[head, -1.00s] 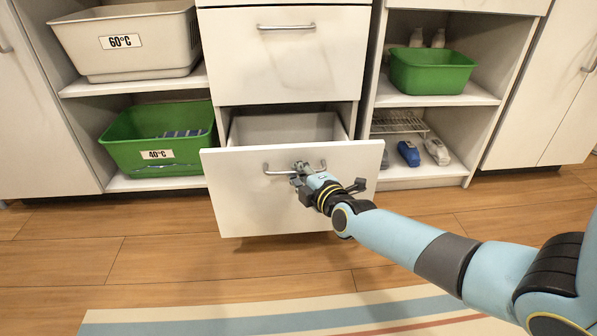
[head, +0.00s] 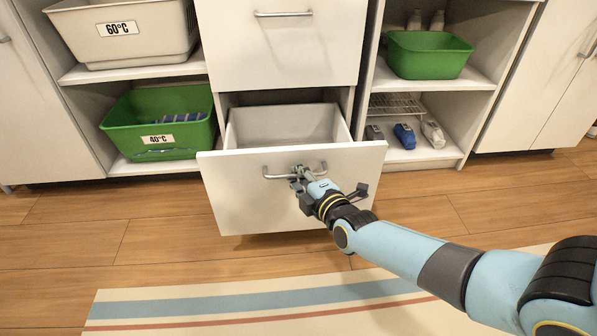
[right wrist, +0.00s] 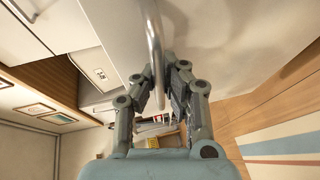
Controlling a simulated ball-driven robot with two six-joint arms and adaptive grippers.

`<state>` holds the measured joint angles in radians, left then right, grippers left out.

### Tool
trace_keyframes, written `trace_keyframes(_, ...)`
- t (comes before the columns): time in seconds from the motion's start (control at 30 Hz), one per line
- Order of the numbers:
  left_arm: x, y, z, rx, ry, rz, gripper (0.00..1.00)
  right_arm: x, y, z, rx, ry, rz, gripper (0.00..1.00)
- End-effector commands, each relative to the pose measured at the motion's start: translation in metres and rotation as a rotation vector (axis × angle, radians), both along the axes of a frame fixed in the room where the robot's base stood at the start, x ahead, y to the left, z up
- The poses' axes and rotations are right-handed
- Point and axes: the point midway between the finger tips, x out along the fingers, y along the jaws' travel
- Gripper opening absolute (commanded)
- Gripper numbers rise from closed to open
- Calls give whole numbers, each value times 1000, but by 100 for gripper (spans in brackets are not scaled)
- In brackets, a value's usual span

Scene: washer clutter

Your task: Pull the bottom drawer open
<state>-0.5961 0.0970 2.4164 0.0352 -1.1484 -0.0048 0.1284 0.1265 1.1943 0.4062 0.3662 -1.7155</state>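The bottom drawer (head: 250,205) is white and stands partly open, with its empty-looking inside showing behind the front panel. Its grey bar handle (head: 279,176) runs across the upper part of the front. My right gripper (head: 299,176) is at the middle of this handle. In the right wrist view the handle bar (right wrist: 154,40) passes between the two fingers of the right gripper (right wrist: 161,75), which are closed in around it. The fingertips partly hide the bar in the head view. My left gripper is not in view.
A closed drawer (head: 285,50) is above. Green (head: 160,140) and grey (head: 125,45) bins stand on left shelves. Right shelves hold a green tub (head: 428,58), a wire rack (head: 395,105) and shoe-like items (head: 405,136). A striped rug (head: 240,300) lies on the clear wood floor.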

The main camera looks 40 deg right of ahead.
Motion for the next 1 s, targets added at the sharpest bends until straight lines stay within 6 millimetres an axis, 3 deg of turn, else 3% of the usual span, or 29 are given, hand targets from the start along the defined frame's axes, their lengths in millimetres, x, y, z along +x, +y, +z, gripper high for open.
trace_keyframes(0.07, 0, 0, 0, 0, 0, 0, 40, 1, 0, 1, 2, -3, -2, 0)
trace_keyframes(0.3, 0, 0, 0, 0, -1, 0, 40, 1, 0, 1, 2, -2, -1, 33)
trace_keyframes(0.67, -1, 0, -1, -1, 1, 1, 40, -7, 1, 1, 1, 1, 0, 33)
trace_keyframes(1.0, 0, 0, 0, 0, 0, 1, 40, -75, 11, 13, 2, 2, 0, 33)
